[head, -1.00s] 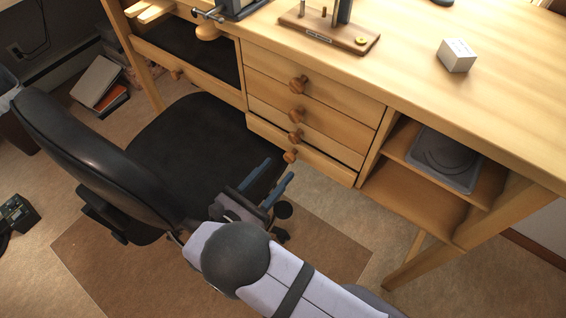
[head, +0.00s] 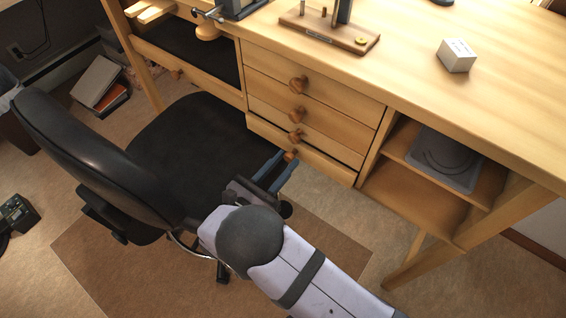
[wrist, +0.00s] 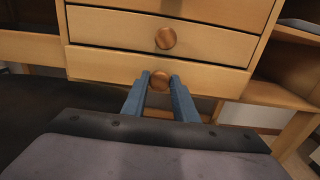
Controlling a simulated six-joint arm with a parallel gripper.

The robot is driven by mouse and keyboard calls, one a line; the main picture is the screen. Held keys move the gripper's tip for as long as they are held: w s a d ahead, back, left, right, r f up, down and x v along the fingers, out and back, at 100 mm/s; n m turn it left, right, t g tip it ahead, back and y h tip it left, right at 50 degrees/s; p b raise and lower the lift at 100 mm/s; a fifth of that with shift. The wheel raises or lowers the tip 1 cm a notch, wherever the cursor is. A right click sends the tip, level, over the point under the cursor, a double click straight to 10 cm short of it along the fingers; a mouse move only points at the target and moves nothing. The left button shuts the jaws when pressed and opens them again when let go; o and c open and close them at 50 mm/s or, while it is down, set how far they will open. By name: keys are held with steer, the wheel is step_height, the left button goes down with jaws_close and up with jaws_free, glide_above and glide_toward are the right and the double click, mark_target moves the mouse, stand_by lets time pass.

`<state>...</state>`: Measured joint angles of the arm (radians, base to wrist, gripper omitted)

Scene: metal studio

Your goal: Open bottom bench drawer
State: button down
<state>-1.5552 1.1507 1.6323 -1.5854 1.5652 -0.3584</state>
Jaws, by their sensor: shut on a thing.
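The wooden bench (head: 420,85) has a stack of drawers with round brown knobs. The bottom drawer (head: 325,167) sticks out a little past the drawer above it, in the head view. In the wrist view, the bottom drawer (wrist: 105,67) runs across the upper middle, with its knob (wrist: 159,80) at the centre. My gripper (wrist: 159,82) has its blue fingers on either side of that knob and is shut on it. In the head view, my gripper (head: 284,160) reaches the knob from below, and its fingers partly hide the knob.
A black office chair (head: 190,140) stands close on the left, its seat beside my gripper. Open shelves (head: 425,195) and a bench leg are on the right. A white box (head: 457,56) and a wooden stand (head: 330,35) are on the bench top. Carpet lies below.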

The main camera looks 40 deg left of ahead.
steer(key=s, duration=1.4)
steer(key=shift+s, duration=0.25)
steer(key=c, duration=1.4)
jaws_free()
steer(key=shift+c, duration=0.2)
steer(key=shift+w, duration=0.1)
